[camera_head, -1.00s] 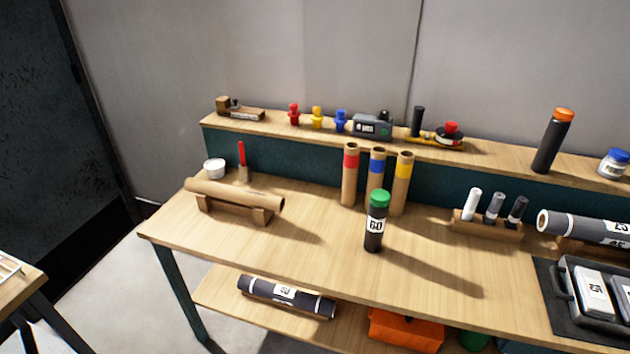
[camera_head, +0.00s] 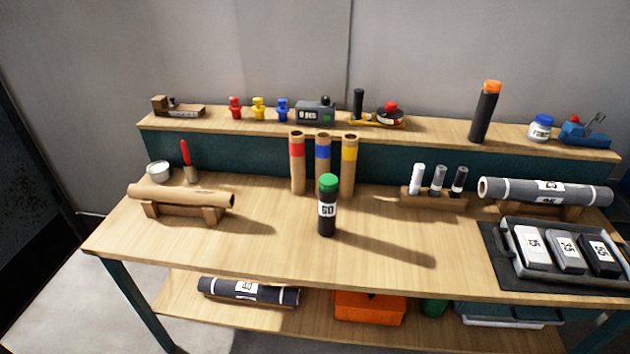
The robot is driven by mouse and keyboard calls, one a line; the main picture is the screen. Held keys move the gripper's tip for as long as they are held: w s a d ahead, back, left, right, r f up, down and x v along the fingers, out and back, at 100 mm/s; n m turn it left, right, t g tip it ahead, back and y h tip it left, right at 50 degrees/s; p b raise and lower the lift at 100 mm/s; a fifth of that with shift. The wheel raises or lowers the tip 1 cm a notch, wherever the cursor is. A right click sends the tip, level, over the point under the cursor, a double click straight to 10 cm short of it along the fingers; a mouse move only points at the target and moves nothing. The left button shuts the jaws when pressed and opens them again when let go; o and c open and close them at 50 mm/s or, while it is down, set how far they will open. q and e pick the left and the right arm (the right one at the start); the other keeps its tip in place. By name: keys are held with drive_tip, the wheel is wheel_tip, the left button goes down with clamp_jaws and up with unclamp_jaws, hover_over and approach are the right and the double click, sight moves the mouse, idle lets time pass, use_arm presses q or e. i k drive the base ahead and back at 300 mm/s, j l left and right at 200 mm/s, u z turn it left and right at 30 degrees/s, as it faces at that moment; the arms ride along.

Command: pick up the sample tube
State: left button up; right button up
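The likely sample tube (camera_head: 327,206) is a dark upright cylinder with a green cap and a white label reading 60. It stands alone near the middle of the wooden bench top (camera_head: 270,245). Three brown cardboard tubes with red (camera_head: 297,165), blue (camera_head: 322,160) and yellow (camera_head: 348,165) bands stand upright just behind it. Neither of my grippers shows in the head view.
A brown roll (camera_head: 180,196) lies on a wooden cradle at left. Marker-like cylinders stand in a wooden holder (camera_head: 433,201) at right. A grey roll (camera_head: 545,191) and a tray (camera_head: 560,275) with labelled blocks are further right. Bench top is clear around the green-capped tube's front.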

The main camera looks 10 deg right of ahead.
sight(328, 200)
drive_tip(key=i+j+z, duration=0.2)
drive_tip(key=j, duration=0.15)
drive_tip(key=i+j+z, duration=0.25)
drive_tip(key=j, duration=0.15)
drive_tip(key=i+j+z, duration=0.2)
drive_tip(key=j, duration=0.2)
drive_tip(key=k, duration=0.1)
